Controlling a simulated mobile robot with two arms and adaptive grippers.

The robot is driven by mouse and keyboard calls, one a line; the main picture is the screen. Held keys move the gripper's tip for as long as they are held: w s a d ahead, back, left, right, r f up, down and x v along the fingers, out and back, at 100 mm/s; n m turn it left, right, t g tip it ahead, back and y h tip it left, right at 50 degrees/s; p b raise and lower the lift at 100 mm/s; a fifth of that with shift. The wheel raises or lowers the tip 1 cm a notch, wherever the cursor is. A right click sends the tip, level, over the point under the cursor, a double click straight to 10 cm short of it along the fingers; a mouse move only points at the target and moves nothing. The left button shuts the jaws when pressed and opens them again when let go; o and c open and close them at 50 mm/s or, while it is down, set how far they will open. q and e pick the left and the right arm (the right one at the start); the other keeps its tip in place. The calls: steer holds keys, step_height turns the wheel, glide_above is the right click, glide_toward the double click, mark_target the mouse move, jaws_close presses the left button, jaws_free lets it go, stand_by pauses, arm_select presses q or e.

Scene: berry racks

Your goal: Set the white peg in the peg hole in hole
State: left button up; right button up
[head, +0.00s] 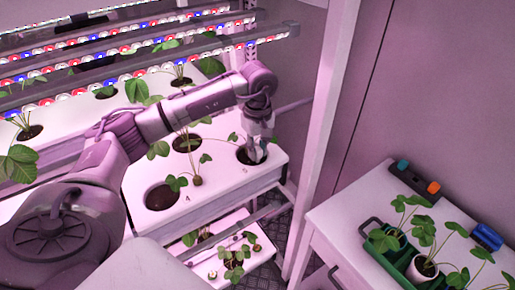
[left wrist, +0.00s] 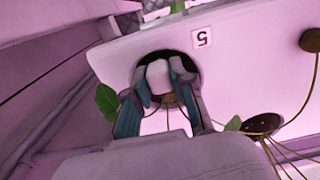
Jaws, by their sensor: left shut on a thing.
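My left gripper (head: 257,146) is at the front right corner of the upper white rack, right at the dark hole (head: 243,157) by a small label. In the left wrist view its two fingers (left wrist: 160,90) are shut on the white peg (left wrist: 158,75). The peg and fingertips lie within the outline of the round hole (left wrist: 140,68) beside the label 5. I cannot tell how deep the peg sits. In the head view the gripper hides the peg. My right gripper is not in view.
Several planted holes and light bars (head: 120,60) are behind. A lower rack (head: 215,262) is below. A white post (head: 325,110) stands at the right. A table holds a green tray (head: 388,262) with potted plants.

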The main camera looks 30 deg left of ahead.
arm_select(q)
steer(key=shift+f+b, duration=0.8)
steer(key=shift+f, duration=0.25)
steer(key=o, duration=1.2)
steer(key=shift+r, duration=0.1)
steer(key=shift+r+p, duration=1.6)
steer(key=shift+r, duration=1.4)
